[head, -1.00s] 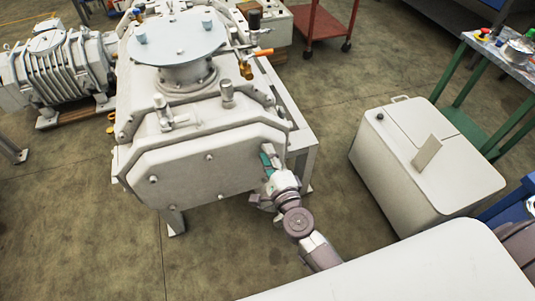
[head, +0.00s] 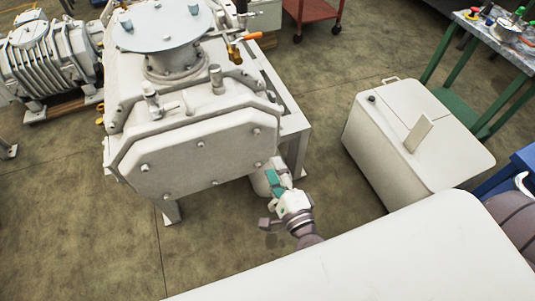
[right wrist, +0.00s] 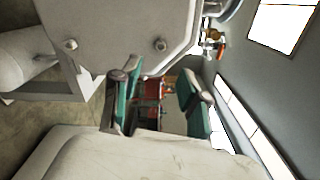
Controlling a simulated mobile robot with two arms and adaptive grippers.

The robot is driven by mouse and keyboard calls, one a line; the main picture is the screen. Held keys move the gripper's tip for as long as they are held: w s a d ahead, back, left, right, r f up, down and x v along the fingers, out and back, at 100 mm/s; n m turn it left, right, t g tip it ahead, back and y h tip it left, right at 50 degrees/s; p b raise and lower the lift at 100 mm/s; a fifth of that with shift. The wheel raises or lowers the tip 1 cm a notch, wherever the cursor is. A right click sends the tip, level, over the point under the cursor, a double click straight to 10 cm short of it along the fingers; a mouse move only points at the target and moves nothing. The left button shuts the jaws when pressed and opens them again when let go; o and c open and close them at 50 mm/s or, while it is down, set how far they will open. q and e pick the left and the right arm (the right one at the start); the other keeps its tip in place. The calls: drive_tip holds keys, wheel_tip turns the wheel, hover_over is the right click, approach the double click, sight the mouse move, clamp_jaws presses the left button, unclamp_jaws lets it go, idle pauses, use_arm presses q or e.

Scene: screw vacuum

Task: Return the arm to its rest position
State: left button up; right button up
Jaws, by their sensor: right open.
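My right gripper (head: 272,172) is near the lower right corner of the grey vacuum machine (head: 190,160) in the head view. Its teal finger pads show, and nothing is seen held. In the right wrist view the gripper (right wrist: 160,92) has its two fingers apart with an empty gap between them. The machine's bolted front plate (right wrist: 120,30) is above the fingers there. I cannot tell whether the gripper touches the machine. My right arm runs down from the gripper and is partly hidden behind a white surface at the bottom. My left gripper is not in view.
A white cabinet (head: 415,140) stands on the floor to the right. Behind it is a green-legged workbench (head: 505,42) with small items. A red cart (head: 312,15) is at the back, and a ribbed motor (head: 45,60) at the left. Floor between machine and cabinet is clear.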

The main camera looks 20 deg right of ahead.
drive_tip(key=shift+s, duration=0.9)
drive_tip(key=s+f+n+g+y+p, duration=0.15)
drive_tip(key=f+n, duration=0.25)
drive_tip(key=f, duration=0.5)
drive_tip(key=s+f+n+g, duration=0.3)
drive_tip(key=f+n, duration=0.2)
drive_tip(key=f, duration=0.4)
drive_tip(key=s+f+n+g+y, duration=0.1)
drive_tip(key=s+f+n+g, duration=0.2)
drive_tip(key=f, duration=0.5)
drive_tip(key=s+d+f+n+g+h, duration=0.1)
drive_tip(key=s+d+f+n+g, duration=0.1)
drive_tip(key=s+f, duration=0.4)
drive_tip(key=s+d+f+n+g+h+p, duration=0.1)
drive_tip(key=s+d+f+n+g, duration=0.2)
drive_tip(key=s, duration=0.6)
drive_tip(key=s+d+f+n+g+h, duration=0.1)
drive_tip(key=s+d+f+n+g, duration=0.2)
drive_tip(key=s+f+n, duration=0.3)
wheel_tip(320, 180, down, 3)
drive_tip(key=shift+s+r+g+p, duration=0.15)
drive_tip(key=shift+s+g+p, duration=0.25)
drive_tip(key=shift+s+g, duration=0.6)
